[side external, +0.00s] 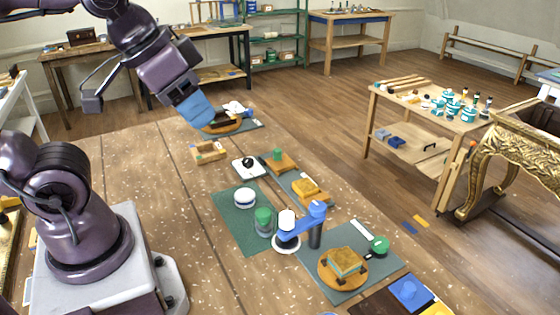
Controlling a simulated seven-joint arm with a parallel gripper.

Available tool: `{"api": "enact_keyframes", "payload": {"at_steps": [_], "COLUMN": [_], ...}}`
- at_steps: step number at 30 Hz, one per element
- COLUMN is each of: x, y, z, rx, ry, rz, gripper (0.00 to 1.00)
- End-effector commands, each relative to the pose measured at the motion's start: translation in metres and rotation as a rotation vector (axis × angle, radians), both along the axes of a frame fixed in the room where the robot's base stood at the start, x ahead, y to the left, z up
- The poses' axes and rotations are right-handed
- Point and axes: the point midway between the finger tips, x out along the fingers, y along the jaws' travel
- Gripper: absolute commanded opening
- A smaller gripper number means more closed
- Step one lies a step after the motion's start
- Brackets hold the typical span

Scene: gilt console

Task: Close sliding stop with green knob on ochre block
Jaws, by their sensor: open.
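A small green knob (278,153) stands upright on an ochre block (286,165), on the grey-blue mat right of centre. The sliding stop is too small to make out, so I cannot tell its position. Another ochre block-like piece (305,188) lies nearer on the same mat. My gripper (207,122) is at the upper middle, at the end of the purple arm with a blue hand. It is open, with nothing seen in it, up and left of the green knob and clearly apart from it. Its fingers are hard to make out.
A wooden round fixture (222,126) is behind my gripper. A small wooden tray (208,153) and a white plate with a black knob (249,167) lie left of the ochre block. A blue-armed device (302,222) stands nearer.

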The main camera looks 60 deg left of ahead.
Motion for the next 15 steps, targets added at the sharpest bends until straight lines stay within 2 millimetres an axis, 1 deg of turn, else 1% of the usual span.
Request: {"api": "enact_keyframes", "payload": {"at_steps": [7, 9, 10, 13, 15], "x": [0.000, 0.000, 0.000, 0.003, 0.010], "y": [0.000, 0.001, 0.002, 0.006, 0.012], "z": [0.000, 0.000, -0.001, -0.012, -0.021], "rx": [0.000, 0.000, 0.000, -0.003, -0.009], "ry": [0.000, 0.000, 0.005, 0.059, 0.118], "rz": [0.000, 0.002, 0.008, 0.028, 0.054], "gripper": [0.43, 0.52, 0.52, 0.52, 0.52]}}
